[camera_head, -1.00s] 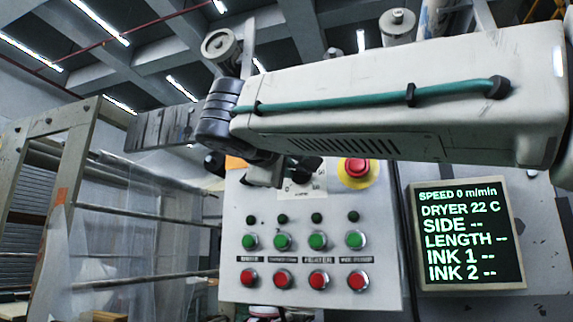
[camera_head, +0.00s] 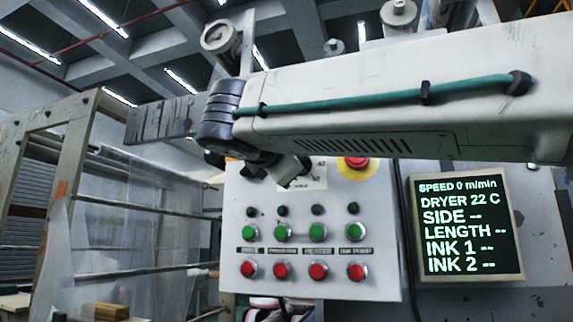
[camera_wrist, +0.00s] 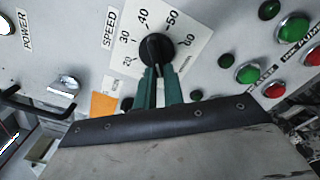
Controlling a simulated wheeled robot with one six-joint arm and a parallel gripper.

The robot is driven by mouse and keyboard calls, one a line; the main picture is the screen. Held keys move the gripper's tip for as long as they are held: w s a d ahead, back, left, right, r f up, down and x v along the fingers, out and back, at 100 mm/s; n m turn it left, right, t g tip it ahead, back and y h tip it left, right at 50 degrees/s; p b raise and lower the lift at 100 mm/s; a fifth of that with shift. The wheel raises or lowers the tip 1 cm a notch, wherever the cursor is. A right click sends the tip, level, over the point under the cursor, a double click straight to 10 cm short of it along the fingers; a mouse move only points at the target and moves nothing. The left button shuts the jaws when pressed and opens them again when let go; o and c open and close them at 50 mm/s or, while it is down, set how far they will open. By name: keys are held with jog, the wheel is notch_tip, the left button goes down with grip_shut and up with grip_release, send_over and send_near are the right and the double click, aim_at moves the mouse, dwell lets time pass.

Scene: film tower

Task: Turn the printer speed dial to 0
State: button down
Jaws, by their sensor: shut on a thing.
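The speed dial is a black knob (camera_wrist: 156,46) on a white scale plate in the wrist view, beside a SPEED label. Numbers from about 20 to 60 show around it; the lower ones are hidden or blurred. I cannot tell for certain which number the knob points at. My gripper (camera_wrist: 159,71) has green fingers shut on the knob from below. In the head view my gripper (camera_head: 288,176) is at the top of the control panel, covering the knob and much of the scale plate (camera_head: 317,178).
The control panel (camera_head: 232,205) carries rows of green and red buttons below the dial. A red emergency button (camera_head: 355,162) on a yellow disc is close to its right. A screen (camera_head: 467,225) reads SPEED 0 m/min. A metal toggle (camera_wrist: 65,84) is left of the dial.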

jog(key=shift+d+f+n, duration=0.1)
jog(key=shift+n, duration=0.4)
jog(key=c, duration=1.5)
grip_release()
jog(key=v, duration=0.7)
jog(key=shift+s, duration=0.4)
